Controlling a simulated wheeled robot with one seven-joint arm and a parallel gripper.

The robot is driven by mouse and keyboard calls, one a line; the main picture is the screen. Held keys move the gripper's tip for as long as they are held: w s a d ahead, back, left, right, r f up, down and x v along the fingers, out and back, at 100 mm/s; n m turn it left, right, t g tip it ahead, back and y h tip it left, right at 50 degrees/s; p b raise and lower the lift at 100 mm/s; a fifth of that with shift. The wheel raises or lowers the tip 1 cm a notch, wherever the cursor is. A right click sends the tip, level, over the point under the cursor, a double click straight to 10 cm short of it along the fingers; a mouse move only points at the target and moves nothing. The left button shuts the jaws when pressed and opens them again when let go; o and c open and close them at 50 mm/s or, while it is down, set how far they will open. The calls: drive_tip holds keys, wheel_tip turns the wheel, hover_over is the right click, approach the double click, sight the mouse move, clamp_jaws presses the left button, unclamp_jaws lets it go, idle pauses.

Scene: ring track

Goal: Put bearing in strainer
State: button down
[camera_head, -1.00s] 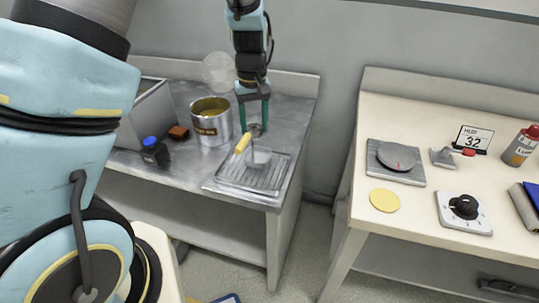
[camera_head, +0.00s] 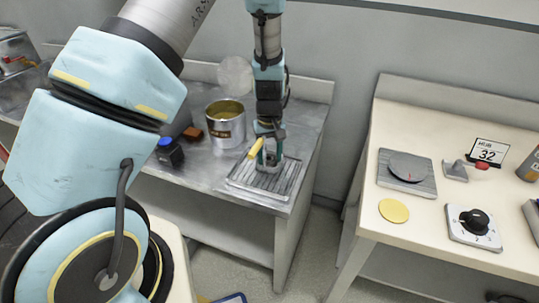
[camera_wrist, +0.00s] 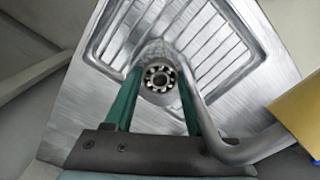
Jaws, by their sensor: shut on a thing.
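The bearing (camera_wrist: 160,79) is a small metal ring with dark gaps between its rollers. It is held between the green fingertips of my gripper (camera_wrist: 160,84). The strainer (camera_wrist: 153,47) is a grey metal cup with a bent grey stem and a yellow handle (camera_head: 256,148). Its rim shows just beyond and around the bearing in the wrist view. In the head view my gripper (camera_head: 268,163) points down at the strainer, and its fingers hide most of the cup. I cannot tell whether the bearing touches the strainer.
A ribbed metal drain tray (camera_head: 245,185) lies under the strainer on the steel bench.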

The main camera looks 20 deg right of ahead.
sight(269, 159)
drive_tip(key=shift+f, duration=0.1)
drive_tip(key=c, duration=0.5)
unclamp_jaws()
wheel_tip(269, 159, up, 12)
drive_tip(key=b, duration=0.2)
drive_tip(key=shift+n+t, duration=0.3)
drive_tip(key=shift+t, duration=0.5)
drive_tip(key=s+a+r, duration=0.1)
drive_tip(key=a+r, duration=0.1)
drive_tip(key=a, duration=0.8)
drive_tip(key=s+a+r, duration=0.1)
drive_tip(key=a+r, duration=0.1)
drive_tip(key=a, duration=0.8)
drive_tip(key=s+a+r, duration=0.1)
drive_tip(key=s+a, duration=0.1)
drive_tip(key=a, duration=0.8)
drive_tip(key=shift+a+r, duration=0.15)
drive_tip(key=shift+r, duration=0.25)
